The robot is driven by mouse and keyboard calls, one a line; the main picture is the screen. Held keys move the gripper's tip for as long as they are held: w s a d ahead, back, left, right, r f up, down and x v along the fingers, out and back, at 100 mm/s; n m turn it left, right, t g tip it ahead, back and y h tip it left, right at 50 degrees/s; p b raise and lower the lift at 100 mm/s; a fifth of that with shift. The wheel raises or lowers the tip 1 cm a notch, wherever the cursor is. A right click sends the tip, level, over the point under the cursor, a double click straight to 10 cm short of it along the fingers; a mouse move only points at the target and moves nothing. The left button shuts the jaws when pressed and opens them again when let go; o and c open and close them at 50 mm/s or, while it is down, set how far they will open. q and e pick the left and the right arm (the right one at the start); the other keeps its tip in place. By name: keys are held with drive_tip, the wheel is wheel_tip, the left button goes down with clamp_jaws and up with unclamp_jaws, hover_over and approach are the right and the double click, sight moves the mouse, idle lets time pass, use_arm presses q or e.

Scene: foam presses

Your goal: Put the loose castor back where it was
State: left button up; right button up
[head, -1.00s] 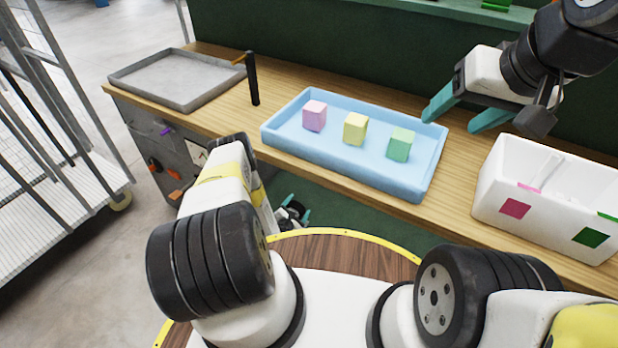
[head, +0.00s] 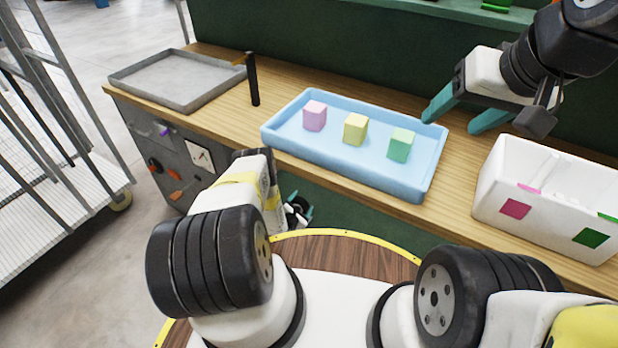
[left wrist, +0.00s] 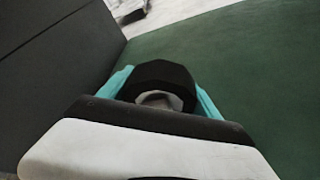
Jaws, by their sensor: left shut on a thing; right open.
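My left gripper (left wrist: 162,95) is shut on a black rounded thing, the castor (left wrist: 162,72), with a pale grey middle, held between its teal fingers in the left wrist view. In the head view this gripper (head: 300,211) shows small and low, below the bench front, partly hidden behind my left forearm. The castor cannot be made out clearly there. My right gripper (head: 459,118) is open and empty above the bench, at the right end of the blue tray.
The blue tray (head: 350,174) holds pink, yellow and green cubes. A grey tray (head: 145,98), a black post (head: 253,80) and a white bin (head: 483,196) stand on the bench. A wire cage trolley (head: 92,165) stands at left. Grey floor lies between trolley and bench.

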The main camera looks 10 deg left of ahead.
use_arm(q)
drive_tip(key=o, duration=2)
drive_tip(key=v, duration=1.2)
